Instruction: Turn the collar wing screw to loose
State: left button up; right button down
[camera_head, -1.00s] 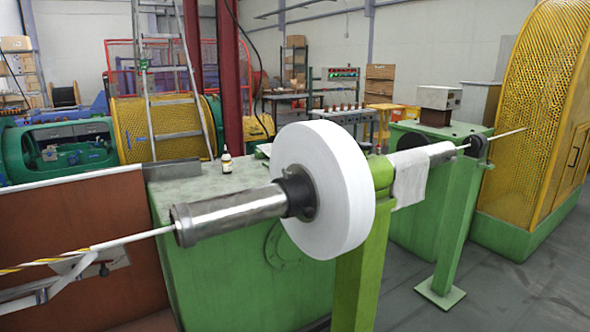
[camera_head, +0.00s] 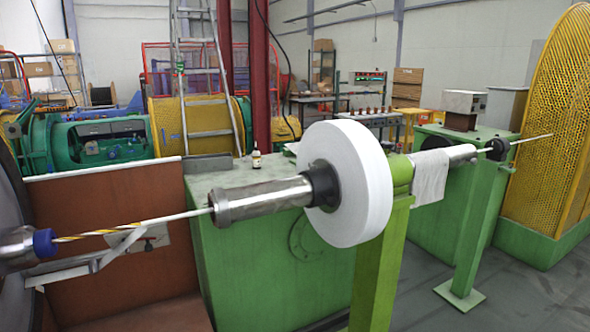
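A dark collar (camera_head: 322,187) sits around the steel tube (camera_head: 262,198), against the near face of the white roll (camera_head: 350,183). The collar's wing screw cannot be made out at this size. The roll is upright on the tube, beside the top of a green post (camera_head: 378,262). Neither of my grippers shows in the head view.
A strand with yellow stripes (camera_head: 95,233) runs from a blue-ringed nose (camera_head: 44,243) at the left into the tube. Behind the tube stands a green cabinet (camera_head: 240,255) with a small bottle (camera_head: 256,159) on top. Grey floor (camera_head: 420,290) is clear at the right.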

aim_at(312, 168)
jog(key=k, duration=0.6)
jog(key=z, duration=0.15)
jog(key=i, duration=0.95)
jog(key=z, duration=1.7)
jog(key=i, duration=0.15)
jog(key=u, duration=4.55)
jog(key=i, duration=0.15)
jog(key=u, duration=0.35)
jog(key=k, duration=0.55)
